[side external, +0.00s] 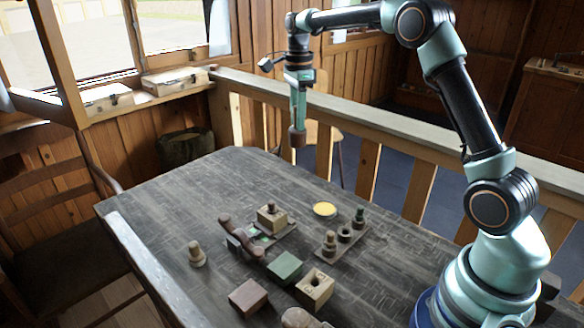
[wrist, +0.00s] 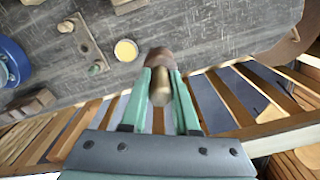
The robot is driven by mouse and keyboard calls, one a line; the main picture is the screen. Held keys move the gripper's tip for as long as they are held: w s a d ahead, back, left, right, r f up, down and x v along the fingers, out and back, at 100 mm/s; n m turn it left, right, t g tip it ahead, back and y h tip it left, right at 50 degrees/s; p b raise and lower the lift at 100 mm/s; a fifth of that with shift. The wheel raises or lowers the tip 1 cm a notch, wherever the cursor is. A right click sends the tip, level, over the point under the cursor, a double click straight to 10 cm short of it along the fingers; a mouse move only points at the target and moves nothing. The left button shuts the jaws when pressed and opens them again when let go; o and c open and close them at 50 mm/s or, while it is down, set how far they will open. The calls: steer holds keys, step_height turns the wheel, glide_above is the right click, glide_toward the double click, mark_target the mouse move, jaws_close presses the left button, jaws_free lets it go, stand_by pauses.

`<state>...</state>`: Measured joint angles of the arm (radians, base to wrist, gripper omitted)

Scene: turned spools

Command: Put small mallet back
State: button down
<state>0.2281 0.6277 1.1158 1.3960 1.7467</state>
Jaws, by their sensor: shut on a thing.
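My gripper (side external: 298,122) hangs fingers-down above the far side of the table, near the railing. It is shut on a small brown-ended piece (side external: 297,138), which appears to be the small mallet. In the wrist view my gripper (wrist: 160,84) has this piece (wrist: 160,58) between its green fingers, with a dark brown end beyond the tips and a tan rounded end between them. A tan block with a hole in its top (side external: 316,290) stands at the front of the table. A long dark brown knobbed piece (side external: 240,238) lies near the middle.
A rack with several turned pieces (side external: 345,238) stands right of centre, near a yellow disc (side external: 325,209). A tan knobbed block (side external: 272,218), a green block (side external: 285,267), a brown block (side external: 248,297) and a loose spool (side external: 196,254) stand around. The table's far left is clear.

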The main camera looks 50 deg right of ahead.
step_height(320, 180, down, 16)
steer(key=shift+f, duration=0.2)
stand_by(0.4)
steer(key=c, duration=0.7)
jaws_free()
steer(key=shift+f, duration=0.15)
steer(key=shift+o, duration=0.2)
